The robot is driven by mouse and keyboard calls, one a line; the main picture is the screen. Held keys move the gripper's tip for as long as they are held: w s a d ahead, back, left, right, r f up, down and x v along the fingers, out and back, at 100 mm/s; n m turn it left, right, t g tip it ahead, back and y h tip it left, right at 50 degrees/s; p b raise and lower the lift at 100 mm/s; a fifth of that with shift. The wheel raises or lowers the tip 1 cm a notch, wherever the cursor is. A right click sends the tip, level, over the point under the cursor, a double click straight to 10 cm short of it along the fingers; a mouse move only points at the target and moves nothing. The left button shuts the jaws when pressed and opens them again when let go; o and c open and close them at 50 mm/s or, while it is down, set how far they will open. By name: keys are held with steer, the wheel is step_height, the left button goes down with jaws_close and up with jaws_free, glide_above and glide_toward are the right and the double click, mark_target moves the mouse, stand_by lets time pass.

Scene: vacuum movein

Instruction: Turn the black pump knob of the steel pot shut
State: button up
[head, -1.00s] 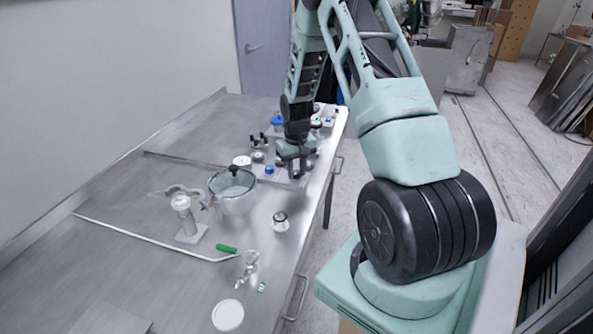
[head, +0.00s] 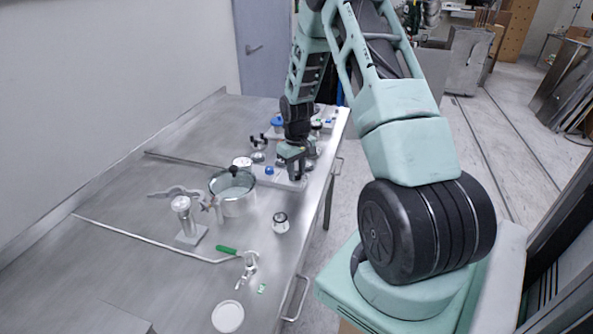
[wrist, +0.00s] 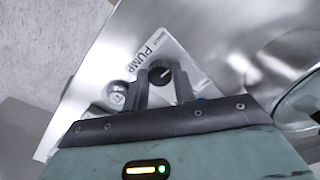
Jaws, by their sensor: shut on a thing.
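The black pump knob (wrist: 158,76) shows in the wrist view, with a pale pointer line on its face, beside a white plate (wrist: 170,55) lettered "PUMP". My gripper (wrist: 161,74) has one finger on each side of the knob and is shut on it. In the head view my gripper (head: 291,168) is low over the table's right side, beyond the pot, and hides the knob. The steel pot (head: 238,207) with a clear lid and black top knob stands upright at mid-table.
A small steel fitting (wrist: 118,93) sits left of the fingers in the wrist view. A blue-topped part (head: 269,170) is left of my gripper. A small jar (head: 281,222), a green-handled tool (head: 228,250) and a white disc (head: 228,316) lie nearer. The left side of the table is mostly clear.

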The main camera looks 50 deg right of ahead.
mark_target(297, 173)
steer(key=o, duration=1)
steer(key=shift+r, duration=0.1)
step_height(297, 173, up, 17)
steer(key=b, duration=0.2)
steer(key=shift+r, duration=0.15)
